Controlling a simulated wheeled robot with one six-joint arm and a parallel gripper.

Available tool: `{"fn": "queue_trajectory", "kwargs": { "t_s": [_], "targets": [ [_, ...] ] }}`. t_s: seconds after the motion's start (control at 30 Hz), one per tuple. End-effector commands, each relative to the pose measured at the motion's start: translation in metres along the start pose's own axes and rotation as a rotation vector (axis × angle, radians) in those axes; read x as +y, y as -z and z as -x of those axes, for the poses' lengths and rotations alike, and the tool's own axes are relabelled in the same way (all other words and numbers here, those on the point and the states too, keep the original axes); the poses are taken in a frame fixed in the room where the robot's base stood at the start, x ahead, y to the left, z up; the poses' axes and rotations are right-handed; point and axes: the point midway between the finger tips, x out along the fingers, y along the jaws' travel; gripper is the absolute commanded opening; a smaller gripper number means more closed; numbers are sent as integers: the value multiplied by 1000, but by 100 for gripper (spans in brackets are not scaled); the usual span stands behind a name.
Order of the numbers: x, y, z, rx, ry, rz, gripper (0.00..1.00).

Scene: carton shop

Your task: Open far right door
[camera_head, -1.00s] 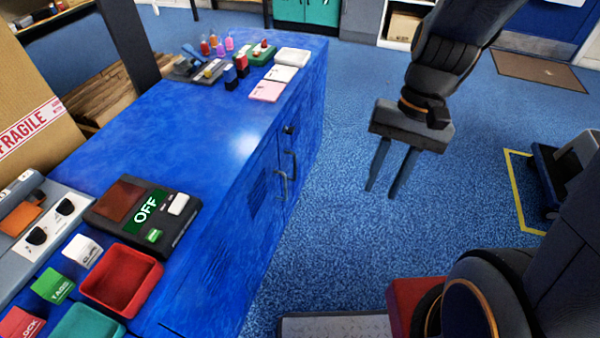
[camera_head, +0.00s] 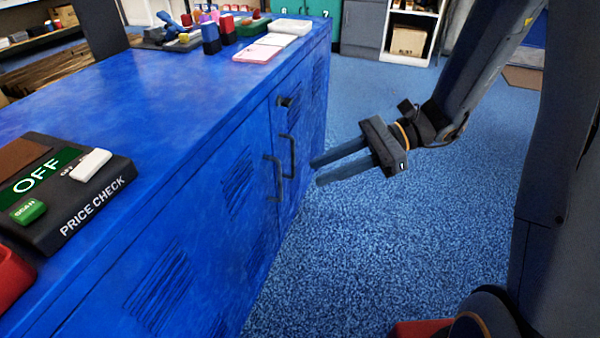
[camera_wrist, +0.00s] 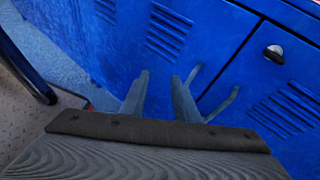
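The blue cabinet (camera_head: 170,150) has louvered doors on its front. The far right door (camera_head: 308,115) is shut; it has a dark knob (camera_head: 288,101) near its top and a dark bar handle (camera_head: 288,155). The neighbouring door has its own bar handle (camera_head: 272,180). My gripper (camera_head: 315,172) is open and empty, fingers pointing at the cabinet front, just right of the far door's handle. In the wrist view my gripper (camera_wrist: 160,75) has its fingers spread, with the handles close beside the right finger; contact cannot be told. The knob also shows there (camera_wrist: 273,53).
On the cabinet top are a price check device (camera_head: 75,190), a pink pad (camera_head: 258,53) and several small items. Blue floor (camera_head: 400,230) is open right of the cabinet. A white shelf (camera_head: 410,35) stands at the back.

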Motion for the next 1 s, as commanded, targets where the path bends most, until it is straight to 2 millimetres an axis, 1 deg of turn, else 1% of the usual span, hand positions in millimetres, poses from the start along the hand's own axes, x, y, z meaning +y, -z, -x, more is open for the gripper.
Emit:
{"fn": "queue_trajectory", "kwargs": {
  "t_s": [0.03, 0.1, 0.3, 0.43, 0.53, 0.67, 0.77, 1.0],
  "targets": [
    [-14, 24, -5, -40, 37, -28, 28],
    [-32, 40, -6, -96, 90, -63, 28],
    [-78, 83, -2, -243, 231, -140, 28],
    [-98, 102, 4, -310, 297, -170, 28],
    [-107, 110, 7, -341, 327, -181, 28],
    [-113, 113, 7, -360, 344, -186, 28],
    [-117, 110, -1, -361, 344, -186, 28],
    [-130, 99, -34, -360, 341, -186, 28]
  ]
}}
